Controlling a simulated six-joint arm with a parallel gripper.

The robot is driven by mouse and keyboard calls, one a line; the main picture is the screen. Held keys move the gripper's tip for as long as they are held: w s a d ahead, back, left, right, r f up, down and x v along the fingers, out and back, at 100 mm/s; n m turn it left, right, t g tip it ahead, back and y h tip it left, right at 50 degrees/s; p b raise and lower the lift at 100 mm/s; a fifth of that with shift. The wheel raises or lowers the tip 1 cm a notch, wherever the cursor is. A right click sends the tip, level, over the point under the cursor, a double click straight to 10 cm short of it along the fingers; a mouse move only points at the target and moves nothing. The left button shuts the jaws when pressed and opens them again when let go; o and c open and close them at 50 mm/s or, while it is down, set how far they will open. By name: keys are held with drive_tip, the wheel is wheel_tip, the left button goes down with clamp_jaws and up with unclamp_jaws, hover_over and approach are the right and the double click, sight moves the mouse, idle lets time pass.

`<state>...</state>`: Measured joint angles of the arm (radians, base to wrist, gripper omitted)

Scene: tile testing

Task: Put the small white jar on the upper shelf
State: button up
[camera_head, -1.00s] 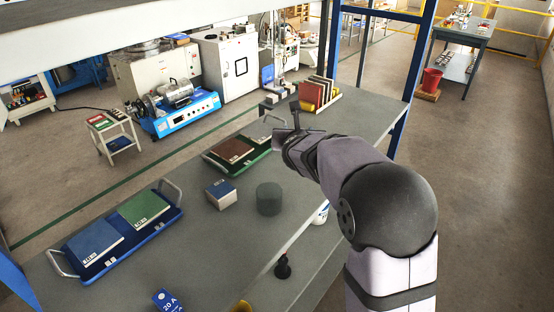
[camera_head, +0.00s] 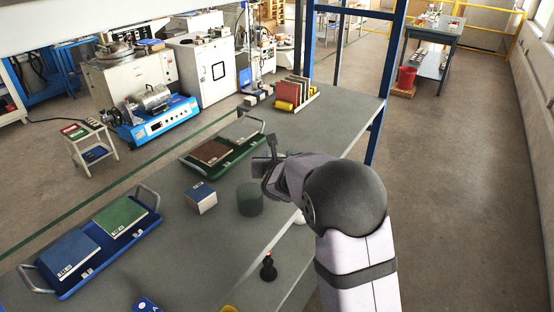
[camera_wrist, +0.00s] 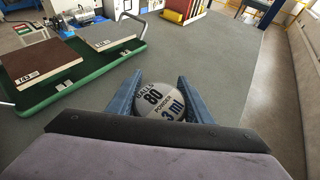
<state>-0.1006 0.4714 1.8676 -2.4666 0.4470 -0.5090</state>
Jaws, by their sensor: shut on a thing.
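My gripper (camera_wrist: 158,86) has its two blue fingers on either side of a round, pale grey-white lid or jar top (camera_wrist: 160,103) marked "BALLS 80 POWDER 3 ml" in the wrist view. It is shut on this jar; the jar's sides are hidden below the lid. In the head view my gripper (camera_head: 266,166) is over the grey bench, by the near end of the green tray, and the held jar cannot be made out. A pale grey-white beam or shelf edge (camera_head: 90,22) crosses the top left of the head view; I cannot tell whether it is the upper shelf.
On the grey bench (camera_head: 335,115) are a green tray (camera_head: 225,155), a blue tray (camera_head: 75,285) with tiles, a boxed block (camera_head: 201,198), a dark green cylinder (camera_head: 250,199) and a rack of upright tiles (camera_head: 297,93). A blue post (camera_head: 385,75) stands at the far end.

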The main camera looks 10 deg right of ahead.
drive_tip(key=shift+f, duration=0.45)
drive_tip(key=shift+f, duration=0.1)
drive_tip(key=o, duration=1.1)
drive_tip(key=shift+r, duration=0.2)
drive_tip(key=shift+s, duration=0.25)
drive_tip(key=b+v, duration=0.2)
drive_tip(key=v, duration=0.9)
drive_tip(key=shift+s+a, duration=0.1)
drive_tip(key=shift+s, duration=0.15)
